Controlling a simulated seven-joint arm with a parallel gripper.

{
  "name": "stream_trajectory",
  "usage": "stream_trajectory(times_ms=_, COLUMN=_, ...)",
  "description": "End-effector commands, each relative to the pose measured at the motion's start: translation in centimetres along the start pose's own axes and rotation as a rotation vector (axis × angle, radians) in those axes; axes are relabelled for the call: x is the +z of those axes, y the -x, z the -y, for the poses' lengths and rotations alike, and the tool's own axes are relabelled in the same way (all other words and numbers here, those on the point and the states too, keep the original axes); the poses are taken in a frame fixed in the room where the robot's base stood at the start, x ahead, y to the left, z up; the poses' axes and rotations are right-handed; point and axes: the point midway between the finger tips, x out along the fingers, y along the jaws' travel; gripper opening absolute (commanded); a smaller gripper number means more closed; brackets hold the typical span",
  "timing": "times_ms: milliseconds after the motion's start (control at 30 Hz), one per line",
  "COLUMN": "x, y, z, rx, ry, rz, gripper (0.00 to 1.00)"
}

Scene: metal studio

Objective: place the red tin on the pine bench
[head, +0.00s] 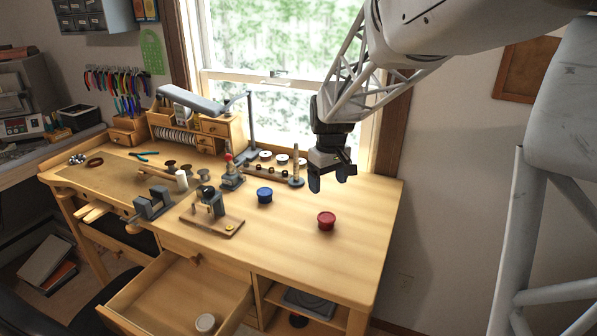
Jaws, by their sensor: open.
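The red tin (326,221) stands upright on the pine bench (290,262), on the bare right part of its top. My gripper (328,185) is open and empty. It hangs above the bench, just above the red tin in the picture and apart from it. Its fingers point down.
A blue tin (265,195) stands left of the red tin. A small vise on a wooden board (212,220) is further left. A spindle stand (296,165) and a desk lamp (250,130) stand behind. An open drawer (180,300) holds a white tin (205,323).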

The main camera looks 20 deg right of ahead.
Motion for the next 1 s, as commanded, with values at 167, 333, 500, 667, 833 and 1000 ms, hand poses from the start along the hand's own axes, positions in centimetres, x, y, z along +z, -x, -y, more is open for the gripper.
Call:
stream_trajectory(times_ms=167, x=0.0, y=0.0, z=0.0, rx=0.000, ry=0.000, rz=0.000, gripper=0.81)
stream_trajectory(times_ms=333, x=0.3, y=0.2, z=0.3, rx=0.002, ry=-0.002, rz=-0.003, gripper=0.81)
stream_trajectory(times_ms=500, x=1.6, y=1.2, z=2.0, rx=0.008, ry=-0.013, rz=-0.017, gripper=0.81)
stream_trajectory(times_ms=667, x=4.0, y=2.5, z=4.9, rx=0.018, ry=-0.036, rz=-0.040, gripper=0.81)
stream_trajectory(times_ms=833, x=7.7, y=3.9, z=8.6, rx=0.029, ry=-0.069, rz=-0.076, gripper=0.81)
stream_trajectory(times_ms=1000, x=11.7, y=4.7, z=12.0, rx=0.037, ry=-0.103, rz=-0.114, gripper=0.81)
